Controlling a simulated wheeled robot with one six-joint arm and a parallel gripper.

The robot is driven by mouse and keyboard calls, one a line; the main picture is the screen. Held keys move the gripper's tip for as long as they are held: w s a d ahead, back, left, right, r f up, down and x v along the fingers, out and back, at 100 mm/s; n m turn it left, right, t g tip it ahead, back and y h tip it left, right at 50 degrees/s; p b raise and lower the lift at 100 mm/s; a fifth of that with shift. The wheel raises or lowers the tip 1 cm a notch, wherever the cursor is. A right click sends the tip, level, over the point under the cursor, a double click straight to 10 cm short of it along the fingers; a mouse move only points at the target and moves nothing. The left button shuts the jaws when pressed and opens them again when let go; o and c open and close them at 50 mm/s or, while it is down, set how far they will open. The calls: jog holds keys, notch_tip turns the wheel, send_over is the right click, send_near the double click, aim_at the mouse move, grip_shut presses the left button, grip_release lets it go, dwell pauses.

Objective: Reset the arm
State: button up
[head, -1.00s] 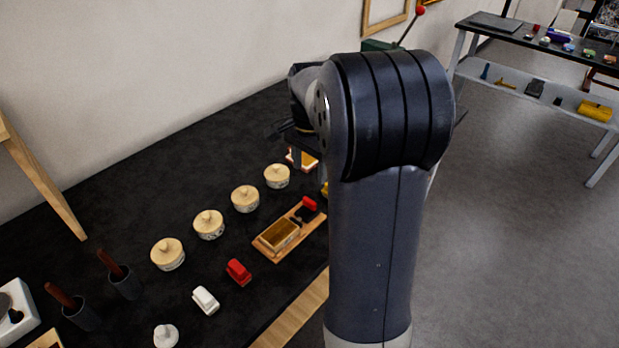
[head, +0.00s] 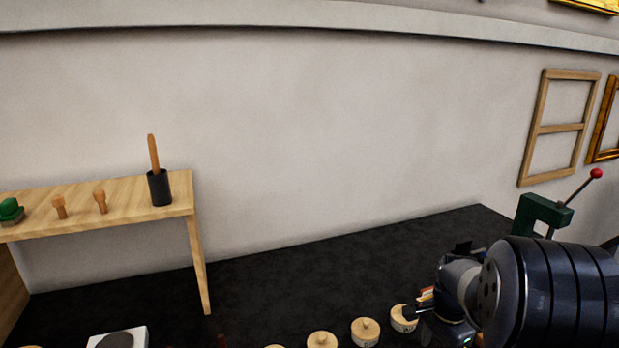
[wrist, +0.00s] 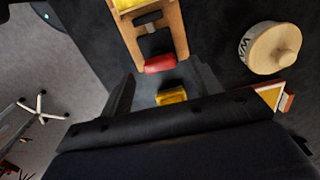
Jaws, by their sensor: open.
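My gripper (wrist: 163,74) is open in the wrist view, its two dark fingers apart with nothing held between them. A yellow block (wrist: 171,96) shows between the fingers, and a red piece (wrist: 159,64) lies just beyond on a wooden tray (wrist: 178,28). In the head view my arm fills the lower right corner, with its end low over the dark bench by the round lidded pots.
Round lidded pots (head: 365,331) stand in a row on the black bench (head: 290,280); one pot (wrist: 272,48) is right of my gripper. A green press (head: 541,214) with a red-knobbed lever stands behind my arm. A wooden shelf (head: 120,205) stands at left.

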notch_tip(320, 180, down, 2)
jog(key=shift+f, duration=0.1)
dwell(0.6)
